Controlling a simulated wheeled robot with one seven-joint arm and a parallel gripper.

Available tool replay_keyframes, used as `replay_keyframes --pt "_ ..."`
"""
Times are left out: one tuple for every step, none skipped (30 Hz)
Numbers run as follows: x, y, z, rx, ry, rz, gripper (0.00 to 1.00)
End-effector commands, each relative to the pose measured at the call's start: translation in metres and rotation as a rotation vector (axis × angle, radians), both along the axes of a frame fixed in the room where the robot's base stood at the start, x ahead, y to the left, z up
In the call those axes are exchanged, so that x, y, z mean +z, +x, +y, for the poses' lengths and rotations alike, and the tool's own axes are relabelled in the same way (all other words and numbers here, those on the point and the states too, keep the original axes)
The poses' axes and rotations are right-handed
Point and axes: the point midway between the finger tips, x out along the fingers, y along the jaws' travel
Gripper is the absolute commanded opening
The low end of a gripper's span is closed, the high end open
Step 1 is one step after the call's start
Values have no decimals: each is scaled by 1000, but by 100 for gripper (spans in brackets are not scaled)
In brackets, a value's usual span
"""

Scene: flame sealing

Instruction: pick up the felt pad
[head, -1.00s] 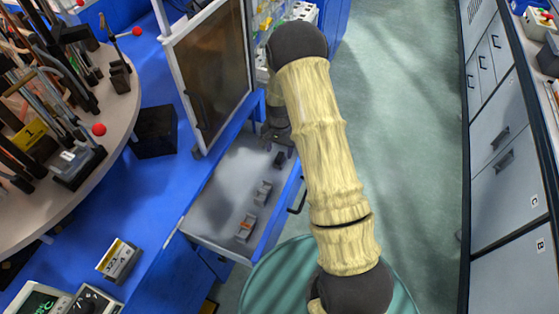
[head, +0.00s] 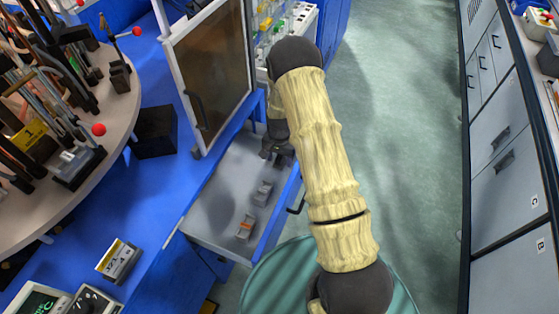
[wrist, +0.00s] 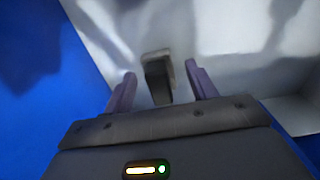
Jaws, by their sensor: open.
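The open drawer (head: 215,200) holds small blocks in a row. My gripper (head: 277,158) is open over the far end of the drawer, pointing down. In the wrist view, a small dark block with a lighter grey part behind it, apparently the felt pad (wrist: 157,78), stands between the two open fingers of my gripper (wrist: 160,85). The fingers look apart from it on both sides. In the head view my gripper hides this block.
A grey block (head: 262,193) and a grey block with an orange mark (head: 245,229) sit nearer in the drawer. A framed dark panel (head: 212,75) stands left of my arm. A black box (head: 154,132) and a round rack table (head: 120,110) are further left. The drawer's left part is clear.

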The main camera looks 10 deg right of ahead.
Motion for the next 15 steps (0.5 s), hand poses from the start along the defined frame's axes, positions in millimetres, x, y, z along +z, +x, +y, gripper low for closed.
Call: replay_keyframes --pt "0 0 0 0 0 0 57" --pt "0 0 0 0 0 0 57" --pt "0 0 0 0 0 0 57" --pt "0 0 0 0 0 0 57" --pt "0 0 0 0 0 0 51" --pt "0 0 0 0 0 0 44" --pt "0 0 0 0 0 0 38" --pt "0 0 0 0 0 0 32" --pt "0 0 0 0 0 0 24" --pt "0 0 0 0 0 0 18" --pt "0 0 0 0 0 0 12" --pt "0 0 0 0 0 0 9" --pt "0 0 0 0 0 0 8" --pt "0 0 0 0 0 0 8" --pt "0 0 0 0 0 0 8"
